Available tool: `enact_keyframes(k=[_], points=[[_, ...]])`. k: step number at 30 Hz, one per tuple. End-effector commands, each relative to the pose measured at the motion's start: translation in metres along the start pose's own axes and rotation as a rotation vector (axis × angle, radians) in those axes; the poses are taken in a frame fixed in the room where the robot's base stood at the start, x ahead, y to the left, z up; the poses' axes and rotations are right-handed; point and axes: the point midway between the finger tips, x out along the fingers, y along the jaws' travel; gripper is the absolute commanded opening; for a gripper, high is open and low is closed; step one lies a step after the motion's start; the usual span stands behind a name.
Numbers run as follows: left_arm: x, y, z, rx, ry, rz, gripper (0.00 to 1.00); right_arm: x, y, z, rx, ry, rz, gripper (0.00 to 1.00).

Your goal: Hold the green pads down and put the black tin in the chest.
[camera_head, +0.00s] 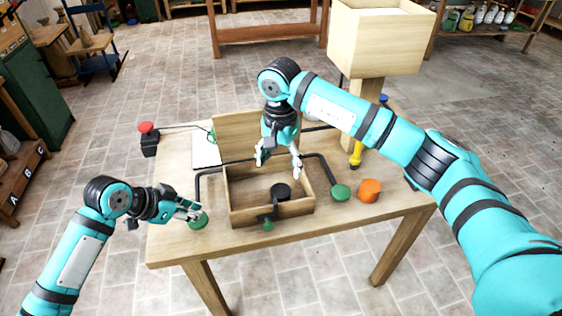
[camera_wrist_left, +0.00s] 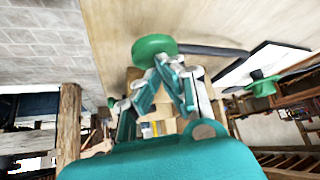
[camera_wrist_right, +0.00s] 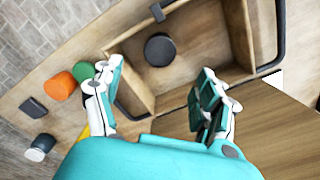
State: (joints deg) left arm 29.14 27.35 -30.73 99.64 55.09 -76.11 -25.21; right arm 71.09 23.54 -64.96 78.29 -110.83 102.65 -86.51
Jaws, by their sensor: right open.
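The open wooden chest (camera_head: 243,217) stands on the table with its lid (camera_head: 235,135) raised at the back. The round black tin (camera_head: 281,191) is inside it, near the front wall; it also shows in the right wrist view (camera_wrist_right: 160,50). My right gripper (camera_head: 279,165) is open and empty above the chest, apart from the tin. One green pad (camera_head: 198,221) lies left of the chest, another (camera_head: 341,192) to its right. My left gripper (camera_head: 192,213) is shut, its fingertips at the left pad (camera_wrist_left: 153,47); it appears to press on it.
An orange piece (camera_head: 369,190) sits right of the right pad. Black bars run from the pads toward the chest. A green-knobbed latch (camera_head: 268,225) is on the chest front. A red button (camera_head: 147,128) stands at left, and a yellow-handled tool (camera_head: 356,154) at right.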

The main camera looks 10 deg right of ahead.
Motion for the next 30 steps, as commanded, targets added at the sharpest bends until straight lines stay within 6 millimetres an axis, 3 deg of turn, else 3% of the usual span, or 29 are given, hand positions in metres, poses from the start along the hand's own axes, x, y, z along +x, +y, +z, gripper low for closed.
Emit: enact_keyframes(k=[30], points=[[0.000, 0.000, 0.000, 0.000, -0.001, 0.000, 0.00, -0.077, 0.043, 0.043, -0.001, 0.002, -0.002, 0.74]])
